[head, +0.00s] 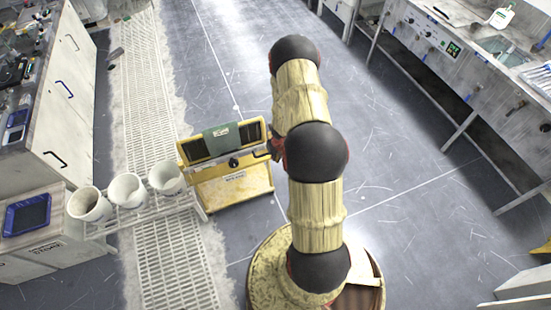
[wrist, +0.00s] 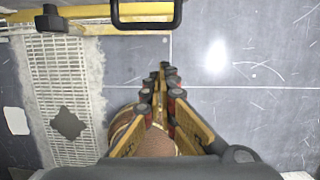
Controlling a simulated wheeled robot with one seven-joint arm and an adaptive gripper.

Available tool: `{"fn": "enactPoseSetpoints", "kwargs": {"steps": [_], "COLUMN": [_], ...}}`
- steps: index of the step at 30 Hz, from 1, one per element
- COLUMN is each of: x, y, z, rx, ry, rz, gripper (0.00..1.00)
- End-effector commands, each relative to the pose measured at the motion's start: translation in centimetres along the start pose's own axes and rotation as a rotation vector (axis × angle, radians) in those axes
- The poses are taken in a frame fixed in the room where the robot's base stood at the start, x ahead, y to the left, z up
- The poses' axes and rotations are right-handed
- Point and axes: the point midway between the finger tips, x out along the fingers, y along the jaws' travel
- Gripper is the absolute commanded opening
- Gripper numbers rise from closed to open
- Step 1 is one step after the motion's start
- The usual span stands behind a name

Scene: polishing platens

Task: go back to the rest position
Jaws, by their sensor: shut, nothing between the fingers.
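My gripper (wrist: 164,72) is shut and empty in the wrist view, its black-and-red fingers together above the floor. In the head view it is mostly hidden behind my arm; only a dark red part shows beside the yellow box. A yellow box (head: 235,187) with a dark slotted front and a green label stands on the floor just left of my arm. In the wrist view, a yellow edge (wrist: 110,12) with a black handle (wrist: 146,22) and a black knob (wrist: 50,19) lies beyond the fingertips, apart from them.
Three white cups (head: 126,190) stand in a row on a white rack (head: 112,226) at left. White cabinets (head: 67,90) line the left side. A long bench (head: 480,80) with controls runs along the right.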

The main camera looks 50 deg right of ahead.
Motion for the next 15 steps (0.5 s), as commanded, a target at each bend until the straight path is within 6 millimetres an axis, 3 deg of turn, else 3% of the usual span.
{"fn": "enactPoseSetpoints", "kwargs": {"steps": [1, 6, 15], "x": [-1.3, -3.9, -5.2], "y": [-0.1, 0.0, 0.0], "z": [0.2, 0.1, -0.1], "rx": [0.002, 0.0, 0.002], "ry": [-0.002, -0.001, 0.001], "rz": [-0.001, -0.001, 0.0], "gripper": [0.0, 0.0, 0.0]}}
